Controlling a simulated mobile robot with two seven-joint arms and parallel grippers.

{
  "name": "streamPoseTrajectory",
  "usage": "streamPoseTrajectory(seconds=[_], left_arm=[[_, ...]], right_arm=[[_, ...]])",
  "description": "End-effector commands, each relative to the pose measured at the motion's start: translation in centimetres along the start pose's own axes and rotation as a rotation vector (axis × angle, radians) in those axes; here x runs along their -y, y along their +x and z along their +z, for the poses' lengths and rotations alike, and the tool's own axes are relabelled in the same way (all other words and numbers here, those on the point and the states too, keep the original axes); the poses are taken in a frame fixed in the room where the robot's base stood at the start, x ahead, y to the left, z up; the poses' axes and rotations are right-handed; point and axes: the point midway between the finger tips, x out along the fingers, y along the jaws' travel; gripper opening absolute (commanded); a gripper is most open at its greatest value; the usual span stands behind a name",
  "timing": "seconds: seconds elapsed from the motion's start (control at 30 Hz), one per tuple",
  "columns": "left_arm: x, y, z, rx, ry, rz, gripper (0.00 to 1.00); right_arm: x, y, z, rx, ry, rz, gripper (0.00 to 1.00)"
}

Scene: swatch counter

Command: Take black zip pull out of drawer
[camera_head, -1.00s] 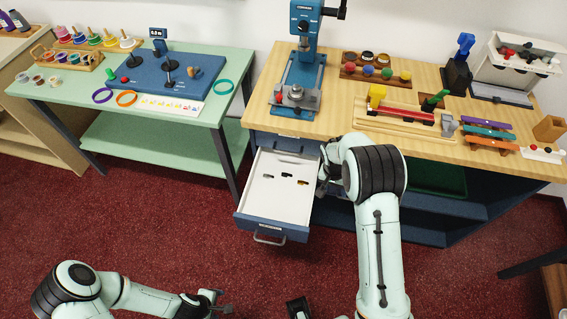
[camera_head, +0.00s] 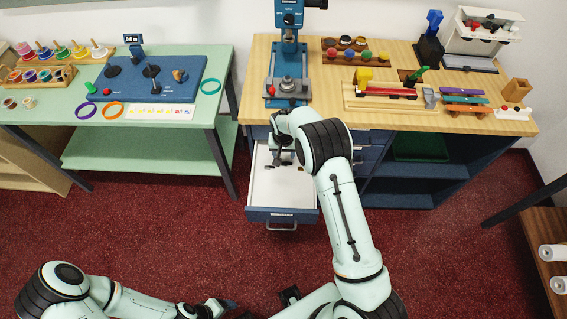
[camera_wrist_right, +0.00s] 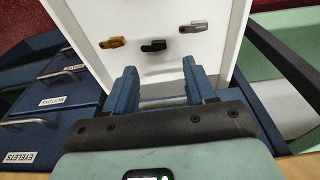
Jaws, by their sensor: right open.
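The black zip pull (camera_wrist_right: 153,45) lies flat on the white floor of the open drawer (camera_head: 283,215), between a gold pull and a silver pull. My right gripper (camera_wrist_right: 160,84) is open and empty over the drawer, with the black pull just beyond and between its fingertips in the wrist view. In the head view the right gripper (camera_head: 284,160) and forearm cover the rear of the drawer, so the pulls cannot be made out clearly there. My left gripper (camera_head: 226,305) is low at the bottom edge, away from the drawer; its jaws are too unclear to read.
The gold pull (camera_wrist_right: 113,42) and silver pull (camera_wrist_right: 194,27) lie on either side of the black one. Drawer walls stand close around the right gripper. The wooden counter (camera_head: 450,122) holds a blue press (camera_head: 288,65) above. A green table (camera_head: 190,135) stands left.

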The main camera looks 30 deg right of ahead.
Motion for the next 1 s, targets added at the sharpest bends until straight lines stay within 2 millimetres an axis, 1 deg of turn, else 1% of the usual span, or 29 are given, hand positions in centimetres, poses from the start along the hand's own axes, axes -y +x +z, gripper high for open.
streamPoseTrajectory(seconds=[0.03,0.1,0.33,0.5,0.6,0.7,0.9,0.93,0.97,1.0], left_arm=[[-0.1,-0.1,-0.1,-0.001,0.0,0.0,0.71],[-0.1,-0.2,-0.1,-0.002,0.0,0.0,0.71],[-0.2,-0.5,-0.2,-0.004,0.0,0.001,0.71],[-0.6,-1.2,-0.6,-0.009,0.002,0.003,0.71],[-0.7,-1.4,-0.7,-0.01,0.003,0.003,0.71],[-0.7,-1.4,-0.7,-0.011,0.003,0.003,0.71],[-0.7,-1.4,-0.7,-0.01,0.003,0.003,0.71],[-0.7,-1.4,-0.7,-0.01,0.003,0.003,0.71],[-0.7,-1.4,-0.7,-0.01,0.003,0.003,0.71],[-0.7,-1.4,-0.7,-0.01,0.003,0.003,0.71]], right_arm=[[0.0,0.9,0.0,0.002,0.0,0.001,0.55],[0.0,1.7,-0.1,0.0,0.0,0.0,0.55],[-0.1,3.4,-0.1,0.001,0.0,0.001,0.55],[-0.3,5.9,-0.3,0.002,0.0,0.001,0.55],[-0.2,7.1,-0.3,-0.001,0.0,0.0,0.55],[-0.2,7.7,-0.2,0.0,0.0,0.0,0.55],[-0.3,7.8,-0.2,-0.001,0.0,0.0,0.55],[-0.3,7.8,-0.2,-0.001,0.0,0.0,0.49],[-0.3,7.8,-0.2,-0.001,0.0,0.0,0.39],[-0.3,7.8,-0.2,-0.001,0.0,0.0,0.26]])
